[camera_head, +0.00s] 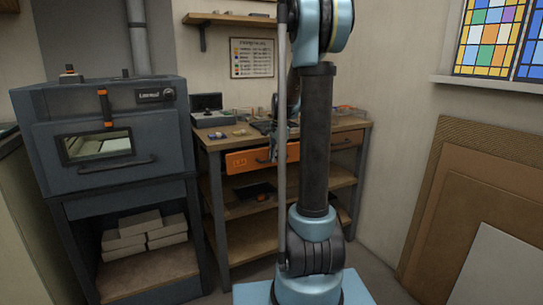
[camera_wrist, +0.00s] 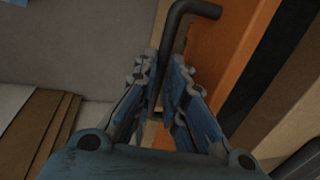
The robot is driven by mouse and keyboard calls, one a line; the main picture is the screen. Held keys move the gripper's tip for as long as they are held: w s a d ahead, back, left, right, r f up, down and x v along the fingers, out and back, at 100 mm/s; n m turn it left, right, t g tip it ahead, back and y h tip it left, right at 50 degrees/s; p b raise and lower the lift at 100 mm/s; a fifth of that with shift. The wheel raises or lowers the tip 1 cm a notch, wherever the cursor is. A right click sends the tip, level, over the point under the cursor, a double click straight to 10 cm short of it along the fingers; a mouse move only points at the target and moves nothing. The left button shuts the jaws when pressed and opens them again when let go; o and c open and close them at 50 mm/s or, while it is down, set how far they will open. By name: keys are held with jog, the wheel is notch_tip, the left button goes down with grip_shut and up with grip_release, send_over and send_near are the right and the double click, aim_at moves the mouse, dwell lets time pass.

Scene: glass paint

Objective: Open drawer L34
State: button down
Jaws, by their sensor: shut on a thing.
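The orange drawer front (camera_head: 240,161) sits under the top of the wooden workbench, left of my arm. Its pale label is too small to read with certainty. In the wrist view the orange front (camera_wrist: 214,48) runs down the right side, with a dark bent bar handle (camera_wrist: 180,24) standing off it. My gripper (camera_wrist: 163,82) is shut on this handle, with the bar between its two blue fingers. In the head view my arm's column hides part of the drawer, and I cannot make out the fingers there. I cannot tell how far the drawer stands out.
The workbench (camera_head: 208,144) carries small tools and a dark-screened device. A dark kiln (camera_head: 100,185) stands close on the left. Large boards (camera_head: 445,200) lean against the right wall. Some floor shows between kiln and bench.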

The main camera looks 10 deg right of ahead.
jog(key=s+d, duration=0.4)
jog(key=s, duration=0.8)
jog(key=s+d, duration=0.4)
jog(key=s, duration=0.8)
jog(key=shift+r, duration=0.1)
jog(key=c, duration=1.7)
grip_release()
jog(key=shift+a, duration=0.1)
jog(key=shift+o, duration=0.2)
jog(key=shift+s, duration=0.1)
notch_tip(320, 180, up, 12)
jog(key=s, duration=0.2)
jog(key=shift+d, duration=0.35)
jog(key=shift+f, duration=0.25)
